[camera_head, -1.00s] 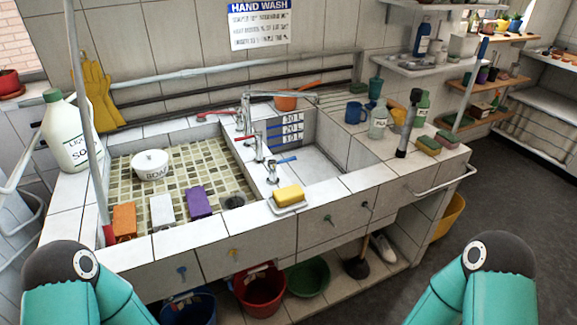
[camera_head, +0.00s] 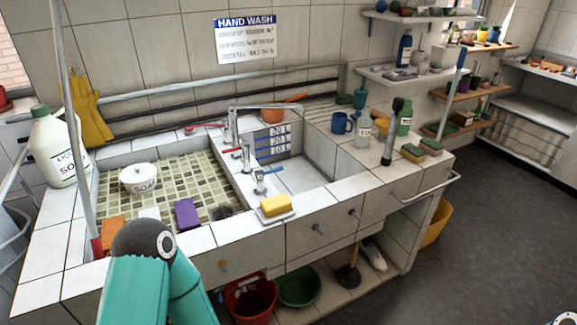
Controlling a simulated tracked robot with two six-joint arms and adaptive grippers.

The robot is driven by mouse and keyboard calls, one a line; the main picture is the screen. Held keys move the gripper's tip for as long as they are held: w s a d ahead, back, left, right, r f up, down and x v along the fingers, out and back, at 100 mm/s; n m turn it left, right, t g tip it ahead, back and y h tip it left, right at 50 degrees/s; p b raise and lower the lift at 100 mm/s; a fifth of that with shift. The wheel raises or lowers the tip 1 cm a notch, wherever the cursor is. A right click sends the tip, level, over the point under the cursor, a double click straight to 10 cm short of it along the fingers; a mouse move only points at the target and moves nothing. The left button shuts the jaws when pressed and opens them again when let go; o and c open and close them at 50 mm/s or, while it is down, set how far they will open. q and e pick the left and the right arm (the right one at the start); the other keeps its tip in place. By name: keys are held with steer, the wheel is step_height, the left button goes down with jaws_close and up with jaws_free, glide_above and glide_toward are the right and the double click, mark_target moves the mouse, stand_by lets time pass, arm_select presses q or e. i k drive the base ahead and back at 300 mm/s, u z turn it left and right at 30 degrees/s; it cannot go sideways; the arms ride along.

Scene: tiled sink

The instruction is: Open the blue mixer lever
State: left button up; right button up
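Several chrome taps stand along the wall between the two basins of the tiled sink. The front tap (camera_head: 259,181) has a blue lever (camera_head: 276,169) pointing right over the right basin (camera_head: 304,176). A middle tap (camera_head: 245,157) has a red lever (camera_head: 232,150) on its left. The tall tap (camera_head: 231,127) behind has a red lever (camera_head: 205,126) pointing left. My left arm's teal and black link shows at the bottom left, in front of the sink. Only a sliver of my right arm shows at the bottom right corner. Neither gripper is in view.
A yellow sponge (camera_head: 275,204) lies on the front rim near the front tap. A soap bowl (camera_head: 139,178) and purple block (camera_head: 187,214) sit in the left basin. A soap jug (camera_head: 55,148) stands left. The floor at right is clear.

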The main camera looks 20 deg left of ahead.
mark_target(258, 174)
steer(key=z, duration=0.25)
steer(key=i, duration=0.95)
steer(key=u, duration=2.05)
